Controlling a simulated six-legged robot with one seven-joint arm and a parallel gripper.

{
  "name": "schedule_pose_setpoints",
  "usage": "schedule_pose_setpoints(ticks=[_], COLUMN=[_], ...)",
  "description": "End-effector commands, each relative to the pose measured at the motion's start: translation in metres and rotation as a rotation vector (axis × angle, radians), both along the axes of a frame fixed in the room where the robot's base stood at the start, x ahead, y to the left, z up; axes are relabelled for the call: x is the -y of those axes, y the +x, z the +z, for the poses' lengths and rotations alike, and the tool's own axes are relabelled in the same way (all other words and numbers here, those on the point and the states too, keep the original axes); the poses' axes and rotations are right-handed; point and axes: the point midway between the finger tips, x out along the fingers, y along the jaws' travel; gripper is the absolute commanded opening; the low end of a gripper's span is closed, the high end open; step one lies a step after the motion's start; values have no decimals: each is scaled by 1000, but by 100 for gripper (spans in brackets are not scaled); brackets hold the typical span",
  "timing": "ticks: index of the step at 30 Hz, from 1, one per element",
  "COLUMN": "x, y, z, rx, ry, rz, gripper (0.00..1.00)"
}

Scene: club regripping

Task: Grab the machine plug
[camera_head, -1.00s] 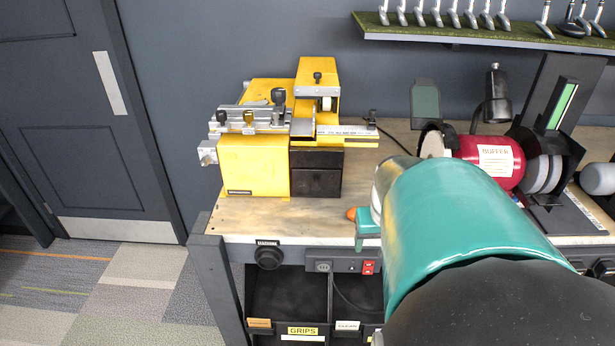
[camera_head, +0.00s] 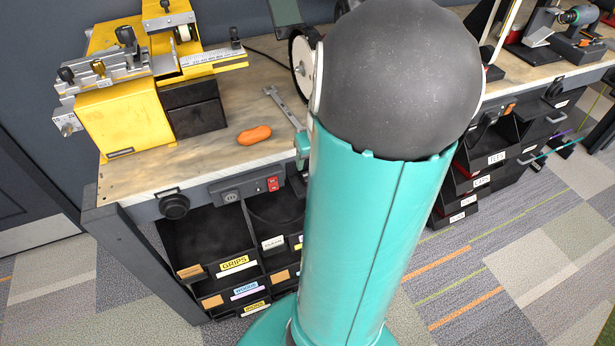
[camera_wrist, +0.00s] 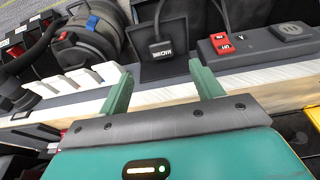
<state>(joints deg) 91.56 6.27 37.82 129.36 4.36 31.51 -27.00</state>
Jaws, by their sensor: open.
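The machine plug (camera_wrist: 162,47) is black, with a cord and a label reading MACHINE, and shows in the wrist view against a dark plate. My gripper (camera_wrist: 163,86) is open and empty. The plug lies beyond its fingertips, roughly centred between them, with a gap. In the head view my arm hides the plug and most of the gripper; a small teal part shows at the bench edge.
The wooden bench (camera_head: 130,182) carries a yellow machine (camera_head: 125,118), an orange object (camera_head: 254,134) and a grey wrench-like tool (camera_head: 284,106). Labelled bins (camera_head: 218,272) are below.

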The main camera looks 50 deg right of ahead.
Motion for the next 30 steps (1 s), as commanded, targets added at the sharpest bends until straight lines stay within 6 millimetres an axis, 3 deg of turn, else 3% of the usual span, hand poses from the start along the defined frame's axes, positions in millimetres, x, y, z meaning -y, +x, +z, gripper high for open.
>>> schedule_pose_setpoints(ticks=[7, 16, 24, 30], x=[3, 6, 13, 14], y=[10, 16, 27, 28], z=[-36, -55, -88, -95], rx=[1, 0, 0, 1], ry=[3, 2, 2, -1], rz=[5, 5, 4, 2], gripper=[65, 65, 65, 65])
